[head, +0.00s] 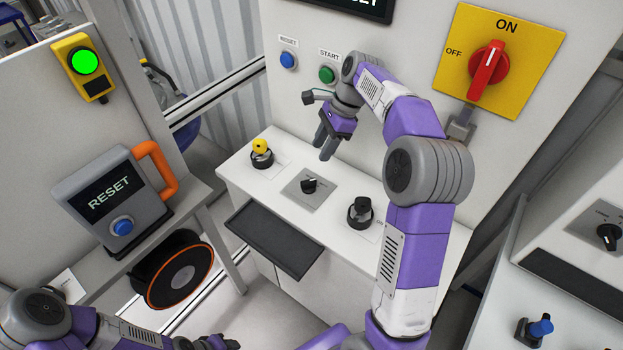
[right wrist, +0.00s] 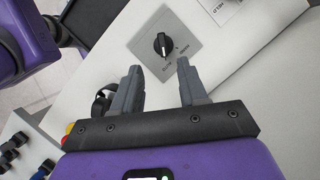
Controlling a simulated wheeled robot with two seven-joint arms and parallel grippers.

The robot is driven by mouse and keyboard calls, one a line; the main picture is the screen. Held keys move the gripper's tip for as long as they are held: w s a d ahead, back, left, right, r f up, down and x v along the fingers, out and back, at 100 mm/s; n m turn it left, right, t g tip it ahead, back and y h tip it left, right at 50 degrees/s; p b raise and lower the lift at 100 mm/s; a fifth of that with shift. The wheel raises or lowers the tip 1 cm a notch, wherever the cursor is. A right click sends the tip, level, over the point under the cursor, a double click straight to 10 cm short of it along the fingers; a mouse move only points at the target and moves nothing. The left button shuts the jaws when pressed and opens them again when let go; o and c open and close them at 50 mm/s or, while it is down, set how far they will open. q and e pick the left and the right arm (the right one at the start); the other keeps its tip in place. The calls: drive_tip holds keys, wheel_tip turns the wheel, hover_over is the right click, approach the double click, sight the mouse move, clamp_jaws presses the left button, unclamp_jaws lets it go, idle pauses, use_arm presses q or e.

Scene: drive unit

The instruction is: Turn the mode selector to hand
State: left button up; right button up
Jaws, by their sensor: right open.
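The mode selector appears to be the small black knob (head: 309,185) on a square grey plate (head: 325,197) in the middle of the white desk. My right gripper (head: 325,148) is open and empty, above and behind the knob, pointing down. In the right wrist view the plate lies beyond the fingertips (right wrist: 158,68), with nothing between the fingers. My left gripper (head: 216,342) is low at the bottom edge, partly shown, its jaws unclear.
A yellow-topped control (head: 262,146) and a black joystick (head: 361,208) flank the plate. The panel behind bears a blue button (head: 288,60), a green START button (head: 327,74) and a red ON/OFF switch (head: 487,70). A RESET box (head: 112,199) stands left.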

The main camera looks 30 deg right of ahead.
sight(310, 181)
drive_tip(key=b+x, duration=0.1)
drive_tip(key=x, duration=0.2)
drive_tip(key=d+b+x, duration=0.1)
drive_tip(key=x, duration=0.3)
drive_tip(key=b+x, duration=0.1)
drive_tip(key=x, duration=0.2)
drive_tip(key=shift+s+d+f, duration=0.1)
drive_tip(key=shift+d+f, duration=0.05)
drive_tip(key=shift+f, duration=0.35)
drive_tip(key=shift+x, duration=0.75)
clamp_jaws()
